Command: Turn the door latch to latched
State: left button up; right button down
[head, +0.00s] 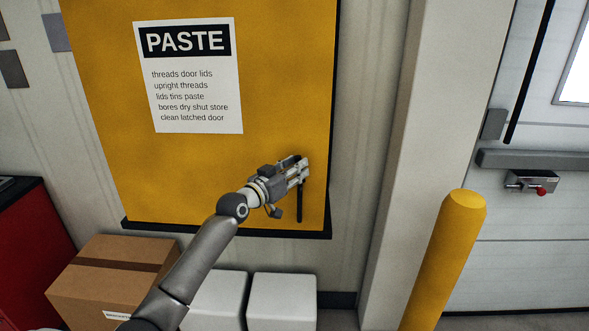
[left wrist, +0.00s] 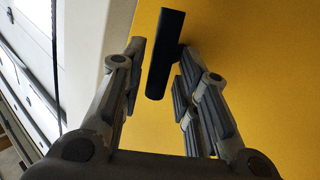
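The yellow cabinet door (head: 200,175) carries a white PASTE sign (head: 190,78). The door latch is a dark bar (head: 299,205) near the door's lower right edge, hanging about straight down in the head view. Its upper part is hidden behind my left gripper (head: 303,168). In the left wrist view the latch (left wrist: 165,55) shows between the two fingers of my left gripper (left wrist: 158,82), with yellow door visible on both sides of it. The fingers are open and do not appear to grip it. My right gripper is not in view.
A cardboard box (head: 105,275) and white containers (head: 282,300) stand below the cabinet. A red cabinet (head: 25,245) is at the left. A yellow post (head: 445,260) and a white door with a grey bar (head: 535,160) are at the right.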

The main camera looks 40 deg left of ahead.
pick_arm(q)
grip_shut()
jog(key=shift+f+n+t+y+b, duration=0.4)
jog(key=shift+n+t+y+b, duration=0.35)
jog(key=shift+n+y+b, duration=1.75)
jog(key=shift+f+n+t+y+b, duration=0.35)
jog(key=shift+n+t+y+b, duration=0.65)
jog(key=shift+n+b, duration=2.7)
jog(key=shift+f+n+t+y+b, duration=0.5)
jog(key=shift+n+y+b, duration=1.55)
jog(key=shift+n, duration=2.05)
jog(key=shift+r+n, duration=0.1)
jog(key=shift+n, duration=0.2)
jog(key=shift+o, duration=1.9)
grip_release()
